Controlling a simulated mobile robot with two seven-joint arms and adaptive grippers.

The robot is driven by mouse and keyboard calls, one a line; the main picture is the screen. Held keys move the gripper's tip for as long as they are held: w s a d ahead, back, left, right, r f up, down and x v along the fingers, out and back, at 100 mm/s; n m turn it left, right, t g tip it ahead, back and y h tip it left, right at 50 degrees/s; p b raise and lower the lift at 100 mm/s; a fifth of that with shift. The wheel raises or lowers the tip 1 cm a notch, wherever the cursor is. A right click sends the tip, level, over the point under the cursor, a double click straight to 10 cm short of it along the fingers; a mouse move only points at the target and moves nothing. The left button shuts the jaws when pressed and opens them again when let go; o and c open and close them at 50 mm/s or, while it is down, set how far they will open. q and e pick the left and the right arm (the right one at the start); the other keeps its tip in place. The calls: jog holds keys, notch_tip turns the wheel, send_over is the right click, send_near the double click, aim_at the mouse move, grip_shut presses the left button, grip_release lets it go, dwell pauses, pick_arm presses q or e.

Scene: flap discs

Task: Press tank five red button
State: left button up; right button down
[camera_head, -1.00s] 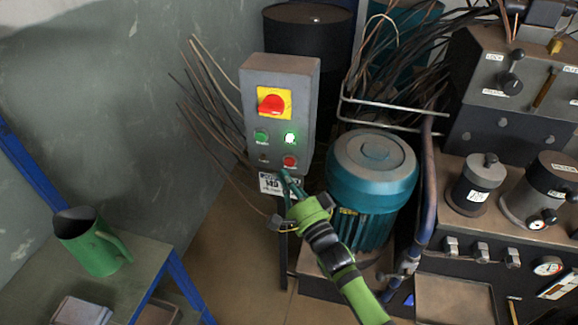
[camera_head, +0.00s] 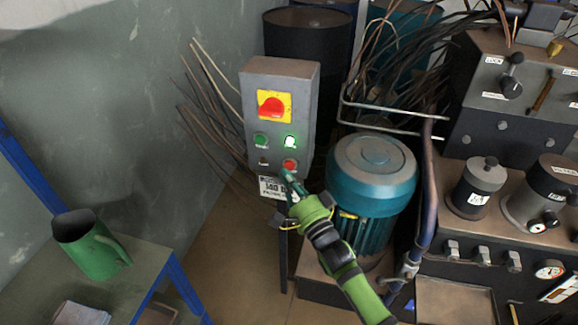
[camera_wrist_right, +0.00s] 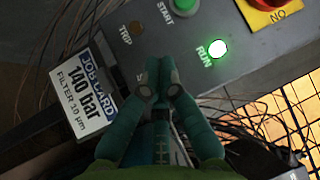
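A grey control box (camera_head: 281,100) stands upright on a post against the wall side. Its red button (camera_head: 290,164) is at the lower right of its front, below a lit green RUN lamp (camera_head: 290,142). My right gripper (camera_head: 285,174) reaches up to the box from below, its tips just under the red button; I cannot tell whether they touch it. In the wrist view my right gripper (camera_wrist_right: 159,70) has its two fingers together, with nothing seen between them. The red button is hidden behind the fingers there. The RUN lamp (camera_wrist_right: 218,49) is lit. My left gripper is not in view.
A job card (camera_head: 270,188) reading 140 bar hangs below the box. A red rotary switch (camera_head: 272,105) on a yellow plate sits above the buttons. A teal motor (camera_head: 372,180) stands close right of my arm. Loose cables (camera_head: 215,100) hang left of the box.

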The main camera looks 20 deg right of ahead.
dwell(0.7)
jog(key=shift+w+d, duration=0.25)
jog(key=shift+w, duration=0.15)
jog(key=shift+w+d, duration=0.25)
jog(key=shift+w, duration=0.1)
dwell(0.9)
jog(key=shift+s, duration=0.15)
jog(key=shift+s+a+p, duration=0.45)
jog(key=shift+s+a, duration=0.05)
jog(key=shift+s, duration=0.05)
jog(key=s+a, duration=0.1)
jog(key=s+a+p, duration=0.1)
jog(key=s+p, duration=0.1)
jog(key=s, duration=0.1)
jog(key=shift+s+a, duration=0.1)
jog(key=shift+a, duration=0.3)
